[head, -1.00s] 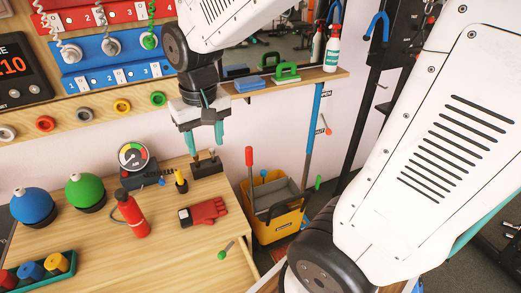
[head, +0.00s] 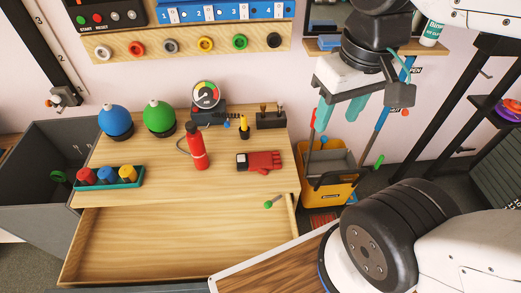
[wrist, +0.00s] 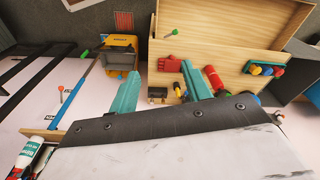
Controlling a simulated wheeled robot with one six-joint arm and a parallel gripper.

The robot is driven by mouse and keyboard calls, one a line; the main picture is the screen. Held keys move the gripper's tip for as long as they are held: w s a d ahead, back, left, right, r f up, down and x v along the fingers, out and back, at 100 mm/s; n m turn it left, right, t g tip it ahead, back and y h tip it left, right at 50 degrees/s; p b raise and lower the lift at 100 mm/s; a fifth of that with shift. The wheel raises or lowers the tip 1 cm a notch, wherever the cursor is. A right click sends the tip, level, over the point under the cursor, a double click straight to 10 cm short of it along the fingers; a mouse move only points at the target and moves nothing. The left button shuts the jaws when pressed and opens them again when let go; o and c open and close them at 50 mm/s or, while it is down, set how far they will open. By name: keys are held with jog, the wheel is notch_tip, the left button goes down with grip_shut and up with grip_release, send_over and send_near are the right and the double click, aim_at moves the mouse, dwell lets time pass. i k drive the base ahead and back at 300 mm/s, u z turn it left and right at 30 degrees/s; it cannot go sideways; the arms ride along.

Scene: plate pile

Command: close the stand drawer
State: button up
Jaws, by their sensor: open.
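The wooden stand (head: 225,180) has its drawer (head: 185,242) pulled out toward me below the top. The drawer looks empty, and its front lies at the bottom edge of the head view, mostly cut off. The wrist view also shows the drawer (wrist: 235,17) at the top. My gripper (head: 337,122) is open and empty, fingers down, beyond the stand's right back corner and well away from the drawer. Its two teal fingers also show in the wrist view (wrist: 161,67).
A yellow bucket (head: 330,188) stands right. A grey bin (head: 38,165) stands left. A shelf is behind my gripper.

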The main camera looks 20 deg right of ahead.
aim_at(175, 246)
jog(key=u, duration=0.4)
jog(key=k, duration=1.15)
jog(key=u, duration=1.05)
jog(key=i, duration=1)
jog(key=z, duration=0.55)
